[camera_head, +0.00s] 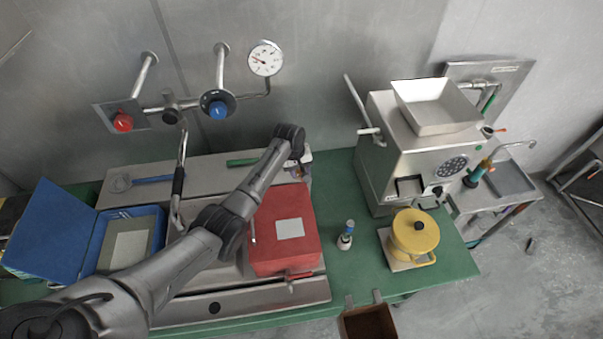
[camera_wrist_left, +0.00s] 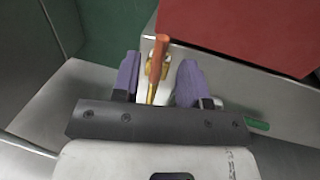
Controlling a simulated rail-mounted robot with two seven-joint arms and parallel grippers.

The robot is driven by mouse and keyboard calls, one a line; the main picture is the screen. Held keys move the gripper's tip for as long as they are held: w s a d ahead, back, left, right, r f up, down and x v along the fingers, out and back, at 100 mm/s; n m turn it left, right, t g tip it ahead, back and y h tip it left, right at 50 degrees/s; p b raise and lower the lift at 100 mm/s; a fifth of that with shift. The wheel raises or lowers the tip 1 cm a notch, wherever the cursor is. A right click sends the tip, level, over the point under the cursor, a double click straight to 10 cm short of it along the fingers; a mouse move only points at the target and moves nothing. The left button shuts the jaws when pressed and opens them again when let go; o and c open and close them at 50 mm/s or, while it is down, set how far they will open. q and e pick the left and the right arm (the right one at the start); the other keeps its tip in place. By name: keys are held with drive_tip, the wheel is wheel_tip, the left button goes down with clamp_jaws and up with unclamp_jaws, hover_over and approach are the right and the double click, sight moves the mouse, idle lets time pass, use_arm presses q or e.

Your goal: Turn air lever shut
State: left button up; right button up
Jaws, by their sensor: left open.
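A small lever with an orange handle (camera_wrist_left: 160,52) on a brass fitting (camera_wrist_left: 153,72) shows in the left wrist view, at the top centre, close to the red box (camera_head: 283,245). My left gripper (camera_head: 301,163) points down behind the box in the head view. Its purple fingers (camera_wrist_left: 157,75) are open, one on either side of the lever in the wrist view, with visible gaps. I cannot tell how deep the lever sits between them. In the head view the lever is hidden by my gripper and wrist. My right gripper is not in view.
The red box also fills the top right of the wrist view (camera_wrist_left: 245,30). A green handle (camera_head: 243,162) lies left of my gripper. Green tabletop (camera_head: 335,185) is clear between.

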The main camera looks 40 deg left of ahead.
use_arm(q)
drive_tip(key=shift+w+d+f, duration=0.15)
drive_tip(key=shift+f, duration=0.9)
drive_tip(key=shift+c, duration=0.5)
clamp_jaws()
